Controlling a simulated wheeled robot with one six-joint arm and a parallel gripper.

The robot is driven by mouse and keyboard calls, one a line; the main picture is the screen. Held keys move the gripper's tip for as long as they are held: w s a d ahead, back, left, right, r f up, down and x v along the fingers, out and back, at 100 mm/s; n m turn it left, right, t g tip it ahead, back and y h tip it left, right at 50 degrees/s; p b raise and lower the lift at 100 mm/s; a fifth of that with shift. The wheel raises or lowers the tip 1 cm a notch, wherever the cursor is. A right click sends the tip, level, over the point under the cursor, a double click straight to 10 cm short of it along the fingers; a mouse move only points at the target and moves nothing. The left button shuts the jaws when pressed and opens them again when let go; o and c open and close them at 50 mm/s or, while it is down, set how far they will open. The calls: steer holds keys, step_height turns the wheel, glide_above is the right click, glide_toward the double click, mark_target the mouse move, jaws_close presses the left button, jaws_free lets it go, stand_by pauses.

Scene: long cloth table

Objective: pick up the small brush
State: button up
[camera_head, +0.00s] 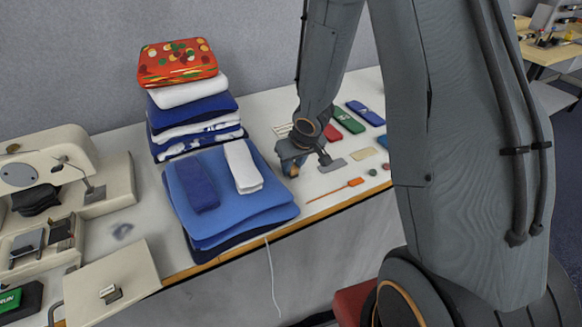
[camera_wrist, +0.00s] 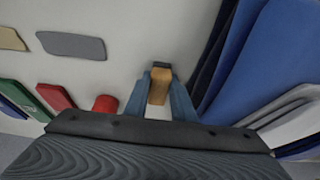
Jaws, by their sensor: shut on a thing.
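The small brush (camera_wrist: 159,88) has a tan wooden body and a dark end. In the wrist view it sits between the two bluish fingers of my gripper (camera_wrist: 160,95), which is shut on it. In the head view my gripper (camera_head: 290,165) is low over the white table, just right of the stacked blue cloths, and a bit of the tan brush (camera_head: 294,171) shows at its tips. I cannot tell whether the brush still touches the table.
Folded blue cloths (camera_head: 247,210) lie close to the left of my gripper. A grey flat piece (camera_head: 331,166), a tan piece (camera_head: 363,154), a thin orange tool (camera_head: 336,190) and red, green and blue packets lie to the right. A sewing machine (camera_head: 60,165) stands far left.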

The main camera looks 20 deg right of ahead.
steer(key=shift+r, duration=0.1)
steer(key=r+p, duration=0.2)
steer(key=d+r+p, duration=0.1)
steer(key=r+p, duration=0.1)
steer(key=p, duration=0.1)
steer(key=r+p, duration=0.3)
steer(key=shift+d+r, duration=0.1)
steer(key=shift+d, duration=0.05)
steer(key=w+d+p, duration=0.2)
steer(key=d, duration=0.7)
steer(key=w+d+p, duration=0.2)
steer(key=d+p, duration=0.1)
steer(key=d, duration=0.6)
steer(key=shift+d+f, duration=0.2)
